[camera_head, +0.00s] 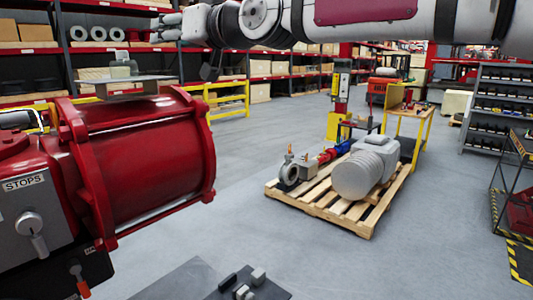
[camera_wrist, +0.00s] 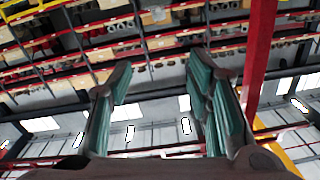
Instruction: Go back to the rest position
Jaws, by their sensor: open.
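My gripper (camera_wrist: 160,72) shows in the wrist view with its two teal-padded fingers spread apart and nothing between them. Behind the fingers, shelves and the hall's roof structure show at a tilt. In the head view my arm runs across the top from the right edge to the upper left, high above the floor. The large red valve actuator (camera_head: 140,165) fills the left of the head view, with a grey panel and knob marked STOPS (camera_head: 32,225). My arm is above and to the right of it, apart from it.
A small plate (camera_head: 125,85) with a fitting sits above the actuator. A wooden pallet (camera_head: 325,205) carries a grey motor and valve parts. Racks (camera_head: 95,65) line the back; a dark shelf unit (camera_head: 500,100) stands right. A dark surface with small parts (camera_head: 245,285) lies in front.

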